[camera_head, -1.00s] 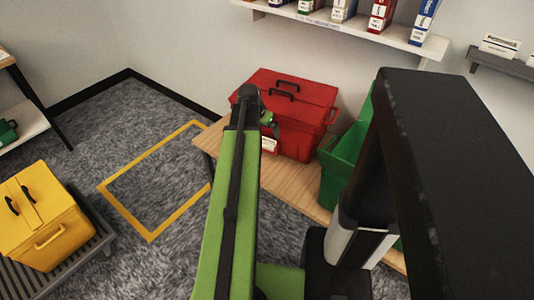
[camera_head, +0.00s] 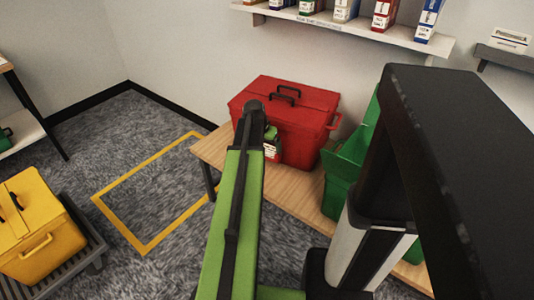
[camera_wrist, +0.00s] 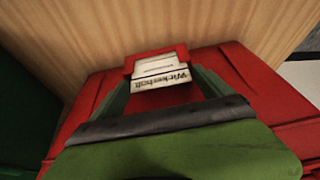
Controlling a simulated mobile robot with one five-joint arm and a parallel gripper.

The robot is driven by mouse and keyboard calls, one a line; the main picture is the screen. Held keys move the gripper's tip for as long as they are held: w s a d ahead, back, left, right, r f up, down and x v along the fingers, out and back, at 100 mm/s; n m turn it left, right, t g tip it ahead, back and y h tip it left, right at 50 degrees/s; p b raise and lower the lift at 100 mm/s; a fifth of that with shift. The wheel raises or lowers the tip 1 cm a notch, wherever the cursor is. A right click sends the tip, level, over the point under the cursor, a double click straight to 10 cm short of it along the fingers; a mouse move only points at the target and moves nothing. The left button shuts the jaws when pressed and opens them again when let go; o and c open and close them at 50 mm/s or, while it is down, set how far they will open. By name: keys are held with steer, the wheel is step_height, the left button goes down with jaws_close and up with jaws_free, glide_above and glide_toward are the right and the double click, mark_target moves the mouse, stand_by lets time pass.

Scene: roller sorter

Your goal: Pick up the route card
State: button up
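The route card (camera_wrist: 160,80) is a small white card with dark print, in a red holder (camera_wrist: 156,54) on the front of the red box (camera_head: 300,105). In the head view the card (camera_head: 270,151) shows small beside the end of my arm. My gripper (camera_wrist: 161,78) has its green fingers apart, one on each side of the card. I cannot tell whether the fingers touch the card's edges. The red box stands shut on the wooden table, with black handles on its lid.
A green bin (camera_head: 340,180) stands right of the red box on the wooden table (camera_head: 280,193). A yellow box (camera_head: 38,235) sits on a grey rack at left, near a yellow floor outline (camera_head: 118,225). A wall shelf (camera_head: 345,27) holds several binders above.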

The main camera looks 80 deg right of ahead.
steer(key=c, duration=1)
steer(key=shift+o, duration=0.2)
steer(key=shift+r, duration=0.15)
step_height(320, 180, up, 33)
steer(key=p, duration=3.3)
steer(key=shift+r, duration=0.1)
